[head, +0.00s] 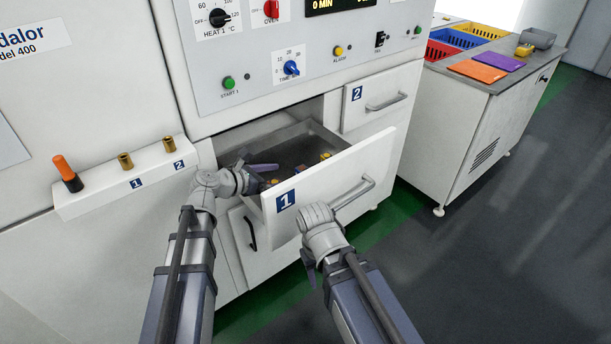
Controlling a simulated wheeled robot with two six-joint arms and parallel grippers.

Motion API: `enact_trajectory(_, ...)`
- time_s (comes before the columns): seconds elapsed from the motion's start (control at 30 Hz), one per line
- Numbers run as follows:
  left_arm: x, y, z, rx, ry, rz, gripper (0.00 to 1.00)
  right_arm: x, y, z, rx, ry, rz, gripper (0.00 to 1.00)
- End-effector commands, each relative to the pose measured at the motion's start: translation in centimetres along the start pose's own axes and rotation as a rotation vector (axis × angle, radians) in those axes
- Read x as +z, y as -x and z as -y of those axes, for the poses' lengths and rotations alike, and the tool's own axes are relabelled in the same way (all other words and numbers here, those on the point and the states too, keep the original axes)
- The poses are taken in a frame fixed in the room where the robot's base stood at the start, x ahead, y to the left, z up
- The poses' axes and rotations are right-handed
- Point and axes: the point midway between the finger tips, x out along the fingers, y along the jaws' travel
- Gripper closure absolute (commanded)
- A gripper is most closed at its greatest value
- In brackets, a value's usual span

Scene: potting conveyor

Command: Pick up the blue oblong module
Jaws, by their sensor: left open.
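Drawer 1 (335,175) is pulled open, and several small parts lie inside it. A yellow part (325,156) is near its right side, and a yellow-orange part (275,182) is close to my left gripper. I cannot make out the blue oblong module for certain among the small dark shapes. My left gripper (264,174) reaches over the drawer's left wall into the drawer. It is open, and its lower part is hidden by the drawer front. My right gripper (309,270) hangs low in front of the drawer front; its jaws are too hidden to judge.
The drawer's handle (353,192) is on its front, close to my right wrist. Drawer 2 (372,97) is shut. A ledge (120,180) with an orange-handled tool (67,173) is at left. A side counter (500,85) with coloured bins stands at right; the floor there is clear.

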Motion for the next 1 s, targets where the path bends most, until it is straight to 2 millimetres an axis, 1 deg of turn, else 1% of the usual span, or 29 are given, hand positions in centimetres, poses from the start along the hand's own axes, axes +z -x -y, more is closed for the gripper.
enact_trajectory(0.03, -0.2, -0.8, -0.1, -0.001, -0.001, 0.0, 0.0, 0.0, -0.4, 0.0, 0.0, 0.0, 0.0, 0.5)
enact_trajectory(0.07, -0.1, -1.0, -0.1, -0.001, 0.0, 0.0, 0.0, 0.0, -0.5, 0.1, 0.0, 0.0, 0.0, 0.5)
enact_trajectory(0.23, 0.0, -1.2, 0.0, 0.001, 0.001, 0.0, 0.0, 0.0, -0.5, 0.0, 0.0, 0.0, 0.0, 0.5)
enact_trajectory(0.33, 0.0, -2.0, 0.0, -0.001, 0.0, 0.0, 0.0, -0.1, -0.7, 0.1, 0.0, 0.0, 0.0, 0.5)
enact_trajectory(0.63, 0.2, -6.1, 0.0, -0.001, 0.001, 0.001, 0.0, -0.1, -2.2, 0.2, 0.0, 0.0, 0.0, 0.5)
enact_trajectory(0.7, 0.2, -6.3, 0.0, 0.0, 0.001, 0.001, 0.0, -0.1, -2.2, 0.2, 0.0, 0.0, 0.0, 0.5)
enact_trajectory(0.87, 0.3, -6.2, 0.0, 0.001, 0.001, 0.0, 0.0, -0.1, -2.1, 0.2, 0.0, 0.0, 0.0, 0.5)
enact_trajectory(0.9, 0.3, -6.2, 0.1, 0.001, 0.001, 0.0, 0.02, -0.1, -2.1, 0.2, 0.0, 0.0, 0.0, 0.5)
enact_trajectory(1.0, 0.3, -6.2, 0.1, 0.001, 0.001, 0.0, 0.14, -0.1, -2.1, 0.2, 0.0, 0.0, 0.0, 0.5)
